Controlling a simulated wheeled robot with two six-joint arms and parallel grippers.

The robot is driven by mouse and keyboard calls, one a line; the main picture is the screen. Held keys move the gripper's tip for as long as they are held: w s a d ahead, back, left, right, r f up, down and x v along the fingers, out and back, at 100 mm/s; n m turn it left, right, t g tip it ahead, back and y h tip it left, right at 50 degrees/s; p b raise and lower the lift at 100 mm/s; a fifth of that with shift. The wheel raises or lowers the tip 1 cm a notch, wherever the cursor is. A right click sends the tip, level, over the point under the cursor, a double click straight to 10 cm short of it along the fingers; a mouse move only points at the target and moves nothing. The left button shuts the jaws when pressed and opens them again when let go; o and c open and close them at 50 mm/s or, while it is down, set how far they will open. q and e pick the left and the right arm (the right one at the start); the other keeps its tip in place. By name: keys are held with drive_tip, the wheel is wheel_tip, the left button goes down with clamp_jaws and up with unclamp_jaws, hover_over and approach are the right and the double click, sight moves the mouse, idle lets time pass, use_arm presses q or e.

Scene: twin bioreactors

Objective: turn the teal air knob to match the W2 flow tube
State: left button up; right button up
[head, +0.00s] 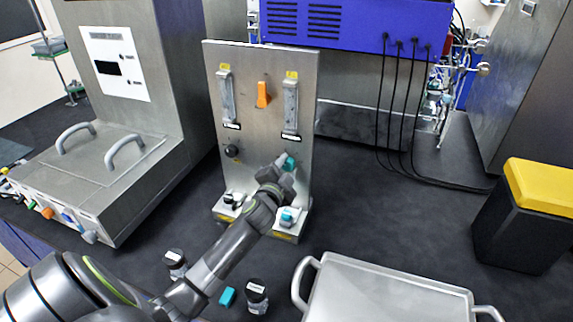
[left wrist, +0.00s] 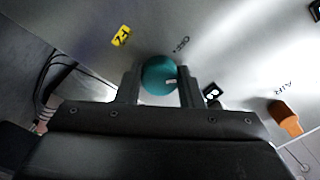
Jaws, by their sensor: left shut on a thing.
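The teal knob (head: 289,163) is at the lower right of the upright grey panel (head: 255,125). In the left wrist view the round teal knob (left wrist: 160,72) sits between my fingers, with a small pale mark on its face. My left gripper (left wrist: 160,88) is shut on it; the gripper also shows at the panel in the head view (head: 281,170). Two clear flow tubes, left (head: 227,98) and right (head: 290,105), stand on the panel under yellow tags. Their tag text and float levels are too small to read. My right gripper is out of view.
An orange handle (head: 263,95) sits between the tubes, and a black knob (head: 232,150) below the left one. Small fittings stand on the panel's foot (head: 283,236). Two dark-capped jars, a teal block (head: 227,297) and a metal tray (head: 390,290) are in front.

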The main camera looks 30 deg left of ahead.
use_arm(q)
drive_tip(key=shift+m+p, duration=0.5)
drive_tip(key=shift+m, duration=1)
drive_tip(key=shift+f, duration=0.1)
drive_tip(key=o, duration=1)
drive_tip(key=shift+s, duration=0.1)
drive_tip(key=b+v, duration=0.3)
drive_tip(key=v, duration=1.4)
drive_tip(key=shift+s, duration=0.15)
